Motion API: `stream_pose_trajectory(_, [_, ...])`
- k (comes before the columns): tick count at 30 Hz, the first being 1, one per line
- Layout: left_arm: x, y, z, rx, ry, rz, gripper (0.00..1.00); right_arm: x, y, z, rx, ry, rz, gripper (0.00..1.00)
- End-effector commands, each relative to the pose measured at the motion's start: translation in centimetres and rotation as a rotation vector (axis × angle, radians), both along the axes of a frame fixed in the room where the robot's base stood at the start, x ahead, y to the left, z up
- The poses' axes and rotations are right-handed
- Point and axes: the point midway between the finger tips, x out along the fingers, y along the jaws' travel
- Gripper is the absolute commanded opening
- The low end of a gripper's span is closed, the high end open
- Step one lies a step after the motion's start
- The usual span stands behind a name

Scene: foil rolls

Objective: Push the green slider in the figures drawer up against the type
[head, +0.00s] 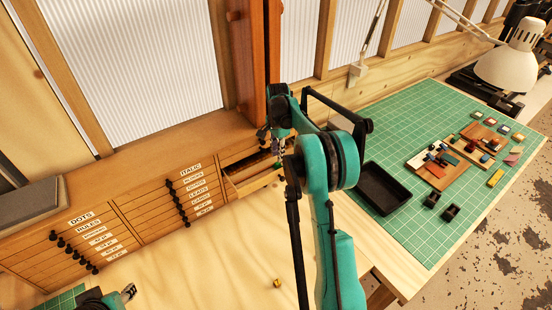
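An open drawer (236,190) sticks out from the right part of the wooden cabinet and is partly hidden by my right arm. That it is the figures drawer I cannot read from here. My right gripper (276,147) points down over the drawer's right part. Its fingers are small and dark, so I cannot tell if they are open or touch anything. A small greenish bit near the fingertips may be the slider, but it is too small to be sure. The type cannot be made out. My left gripper (129,292) is at the bottom left, over the bench, away from the drawer.
The cabinet (150,218) has labelled shut drawers with black knobs. A wooden post (250,60) stands behind the drawer. A small brass piece (277,283) lies on the bare bench. On the right, a green mat (400,130) holds a black tray (385,190) and wooden boards beneath a lamp (508,66).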

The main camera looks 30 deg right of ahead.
Motion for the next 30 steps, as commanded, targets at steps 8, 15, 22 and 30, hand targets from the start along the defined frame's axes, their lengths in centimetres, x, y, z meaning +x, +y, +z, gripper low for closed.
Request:
stream_pose_trajectory(8, [0.0, 0.0, 0.2, 0.0, 0.0, 0.0, 0.39, 0.0, 0.0, -3.5, 0.0, -0.001, 0.002, 0.22])
stream_pose_trajectory(15, [0.0, 0.0, 0.2, 0.0, 0.0, 0.0, 0.39, 0.0, 0.0, -4.0, 0.0, -0.001, 0.002, 0.22])
stream_pose_trajectory(22, [0.0, 0.0, 0.2, 0.0, 0.0, 0.0, 0.39, 0.0, 0.0, -4.0, -0.001, -0.001, 0.002, 0.0])
stream_pose_trajectory(30, [0.0, 0.0, 0.0, 0.0, 0.0, 0.0, 0.39, 0.1, -1.2, -4.0, -0.001, -0.001, -0.001, 0.0])
